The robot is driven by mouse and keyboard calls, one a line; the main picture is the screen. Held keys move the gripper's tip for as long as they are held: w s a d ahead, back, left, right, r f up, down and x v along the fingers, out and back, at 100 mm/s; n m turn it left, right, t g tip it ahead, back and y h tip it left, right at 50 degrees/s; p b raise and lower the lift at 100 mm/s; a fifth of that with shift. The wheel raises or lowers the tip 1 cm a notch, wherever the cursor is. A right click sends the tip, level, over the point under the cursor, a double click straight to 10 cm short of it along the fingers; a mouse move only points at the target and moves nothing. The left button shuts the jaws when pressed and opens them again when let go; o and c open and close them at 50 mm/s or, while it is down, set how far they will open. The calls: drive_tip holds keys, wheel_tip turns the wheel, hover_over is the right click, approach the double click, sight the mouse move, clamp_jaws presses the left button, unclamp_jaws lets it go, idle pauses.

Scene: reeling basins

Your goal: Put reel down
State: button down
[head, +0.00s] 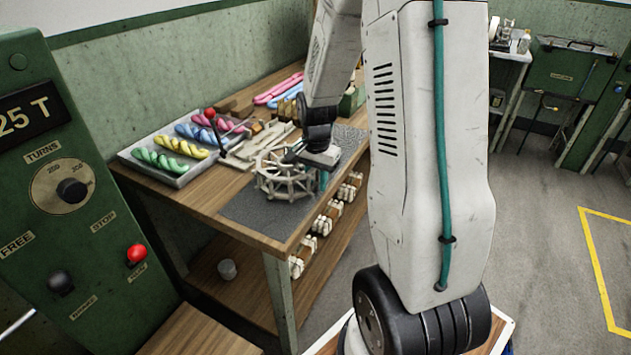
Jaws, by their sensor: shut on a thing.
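A pale cage-like reel (286,184) with rods and spokes is at the front end of the wooden workbench, over a dark grey mat (238,210). My gripper (298,155) is at the reel's upper right side and is shut on it. The fingertips are small and partly hidden in this view. I cannot tell whether the reel's underside touches the mat or is slightly above it.
A grey tray (182,178) of coloured twisted skeins lies left on the bench (212,200). A red-knobbed lever (211,114) stands near the reel. A green control panel (60,180) fills the left. Open floor (560,250) lies right.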

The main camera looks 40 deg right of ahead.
drive_tip(key=shift+d+f, duration=0.25)
drive_tip(key=shift+f, duration=0.25)
drive_tip(key=shift+f, duration=0.15)
drive_tip(key=c, duration=1.1)
unclamp_jaws()
drive_tip(key=shift+c, duration=0.2)
wheel_tip(320, 180, up, 12)
drive_tip(key=shift+r, duration=0.1)
drive_tip(key=s+a+r+n, duration=0.5)
drive_tip(key=s+a+n, duration=0.2)
drive_tip(key=s+a, duration=0.3)
drive_tip(key=s+a+r+n+t, duration=0.1)
drive_tip(key=s+a+r+n, duration=0.4)
drive_tip(key=s+a+n, duration=0.2)
drive_tip(key=s+a, duration=0.2)
drive_tip(key=s, duration=0.2)
drive_tip(key=shift+a+r, duration=0.2)
drive_tip(key=shift+a, duration=0.2)
